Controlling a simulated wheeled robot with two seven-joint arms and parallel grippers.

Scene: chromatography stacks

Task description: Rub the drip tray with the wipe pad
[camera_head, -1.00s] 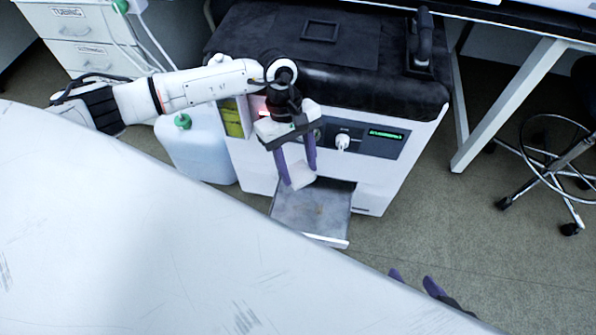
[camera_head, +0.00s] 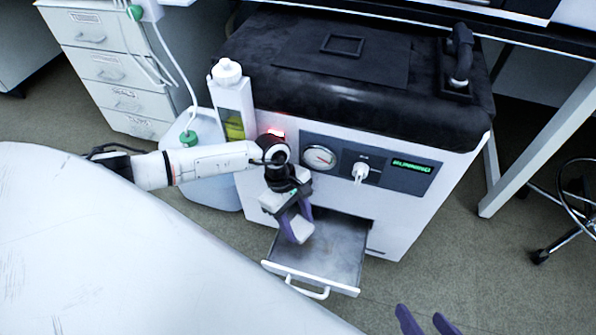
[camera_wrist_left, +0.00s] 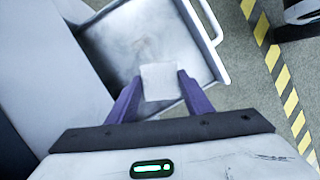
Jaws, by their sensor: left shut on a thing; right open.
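The drip tray (camera_head: 335,256) is a shallow grey metal tray with a white front and handle. It is pulled out from the low front of the white machine. In the left wrist view the tray (camera_wrist_left: 125,42) shows smudges on its floor. My left gripper (camera_head: 297,232) is shut on the white wipe pad (camera_head: 299,229), over the tray's left part. In the wrist view the pad (camera_wrist_left: 160,82) sits between the purple fingers, over the tray; whether it touches the floor I cannot tell. My right gripper (camera_head: 428,322) shows only its purple fingertips, apart and empty, at the bottom edge.
The white machine (camera_head: 408,217) has a gauge, a lit display and a black top. A bottle (camera_head: 232,100) and a translucent jug (camera_head: 207,160) stand at its left. A bench leg and stool are at right. Yellow-black floor tape (camera_wrist_left: 285,80) lies beyond the tray.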

